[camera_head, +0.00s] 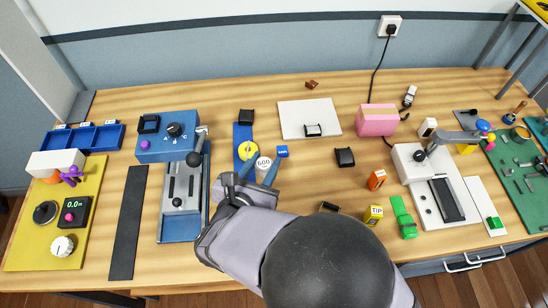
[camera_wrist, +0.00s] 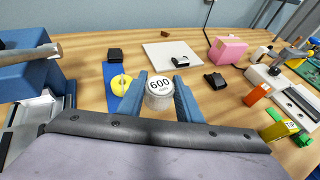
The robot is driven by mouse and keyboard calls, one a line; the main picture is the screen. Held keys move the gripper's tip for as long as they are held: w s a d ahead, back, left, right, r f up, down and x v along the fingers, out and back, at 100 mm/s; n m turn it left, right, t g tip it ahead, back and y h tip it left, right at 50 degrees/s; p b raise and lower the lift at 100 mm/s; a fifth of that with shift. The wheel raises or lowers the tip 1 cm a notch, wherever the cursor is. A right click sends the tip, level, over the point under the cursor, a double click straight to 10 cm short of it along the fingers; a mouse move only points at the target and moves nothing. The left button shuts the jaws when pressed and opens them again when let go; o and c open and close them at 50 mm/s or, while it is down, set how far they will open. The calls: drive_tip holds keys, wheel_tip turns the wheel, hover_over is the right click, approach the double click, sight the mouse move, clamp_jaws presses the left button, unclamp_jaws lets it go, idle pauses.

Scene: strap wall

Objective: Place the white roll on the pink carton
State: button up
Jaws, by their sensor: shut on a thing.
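A white roll (camera_head: 263,163) with 600 on its top face is held upright between the blue fingers of my gripper (camera_head: 258,171). In the wrist view the white roll (camera_wrist: 160,86) sits between both fingertips of my gripper (camera_wrist: 161,95), which are shut on it. Its lower part is partly hidden, and I cannot tell whether it touches the table. The pink carton (camera_head: 377,120) stands at the back right of the table, apart from my gripper. It also shows in the wrist view (camera_wrist: 228,50); its top looks clear.
A yellow roll (camera_head: 247,150) on a blue strip stands close left of my gripper. A grey lever device (camera_head: 182,205) is further left. A white board (camera_head: 298,117) with a black clip and a black block (camera_head: 345,157) lie towards the carton. A cable hangs behind the carton.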

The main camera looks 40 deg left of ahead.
drive_tip(key=w+d+m+h+b, duration=0.1)
drive_tip(key=w+d+m+h, duration=0.2)
drive_tip(key=w+d, duration=0.5)
drive_tip(key=w+d+r+m+h, duration=0.1)
drive_tip(key=w+d+m+h, duration=0.3)
drive_tip(key=w, duration=0.8)
drive_tip(key=w+d+m+h+b, duration=0.1)
drive_tip(key=w+d+m+h, duration=0.15)
drive_tip(key=w+d, duration=0.55)
wheel_tip(320, 180, up, 8)
drive_tip(key=n+y, duration=0.3)
drive_tip(key=n, duration=0.1)
hover_over(381, 111)
drive_tip(key=shift+t, duration=0.4)
drive_tip(key=shift+s+f+p, duration=0.1)
drive_tip(key=shift+f+p, duration=0.45)
drive_tip(key=shift+f, duration=4.55)
drive_tip(key=shift+f, duration=0.2)
